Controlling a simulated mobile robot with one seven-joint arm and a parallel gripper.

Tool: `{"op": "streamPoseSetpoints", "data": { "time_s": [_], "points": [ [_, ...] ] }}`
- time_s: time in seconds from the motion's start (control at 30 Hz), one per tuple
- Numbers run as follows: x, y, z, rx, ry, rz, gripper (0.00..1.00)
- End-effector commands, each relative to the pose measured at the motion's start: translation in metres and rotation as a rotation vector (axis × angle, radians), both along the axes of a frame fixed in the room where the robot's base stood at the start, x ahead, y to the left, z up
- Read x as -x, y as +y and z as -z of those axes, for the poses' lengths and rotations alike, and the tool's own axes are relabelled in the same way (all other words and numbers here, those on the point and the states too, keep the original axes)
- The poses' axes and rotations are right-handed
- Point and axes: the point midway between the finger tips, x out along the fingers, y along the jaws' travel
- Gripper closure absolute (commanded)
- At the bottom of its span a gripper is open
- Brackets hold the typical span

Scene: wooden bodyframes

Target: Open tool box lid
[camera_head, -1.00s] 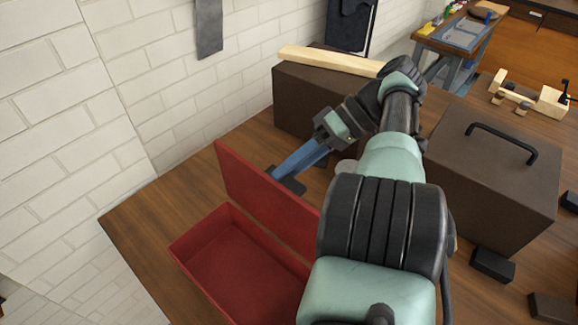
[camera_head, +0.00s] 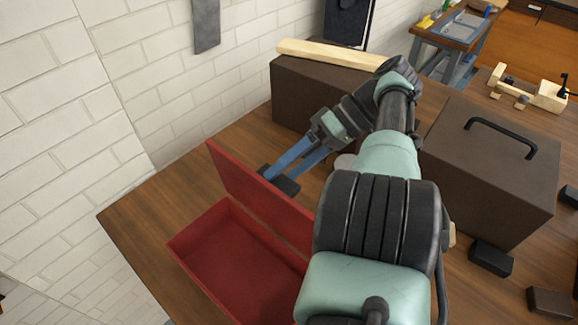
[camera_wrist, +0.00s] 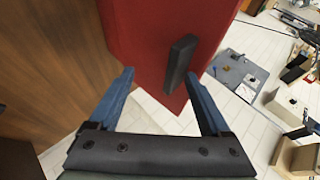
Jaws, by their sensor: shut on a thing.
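The red tool box (camera_head: 222,250) stands near the left table edge, and its empty inside shows in the head view. Its red lid (camera_head: 245,188) stands raised, roughly upright, along the right side of the box. My gripper (camera_head: 281,178) is at the outer face of the lid, on the right. It is shut on the black lid handle (camera_wrist: 180,62), which shows between my blue fingers in the wrist view. The lid (camera_wrist: 140,35) also shows there. My arm hides the near right part of the box and lid.
A dark brown box (camera_head: 310,100) with a wooden plank (camera_head: 330,53) on top stands behind the gripper. Another brown box (camera_head: 490,165) with a black handle stands right of my arm. A white brick wall (camera_head: 150,90) runs along the left and back.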

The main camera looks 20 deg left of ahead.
Motion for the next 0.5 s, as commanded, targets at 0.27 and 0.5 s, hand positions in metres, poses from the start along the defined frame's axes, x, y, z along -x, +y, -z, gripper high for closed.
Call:
{"op": "streamPoseSetpoints", "data": {
  "time_s": [0.27,0.5],
  "points": [
    [0.002,-0.004,-0.003,0.023,0.008,0.007,0.53],
    [0.002,-0.003,-0.035,0.015,0.005,0.004,0.53]
  ]
}}
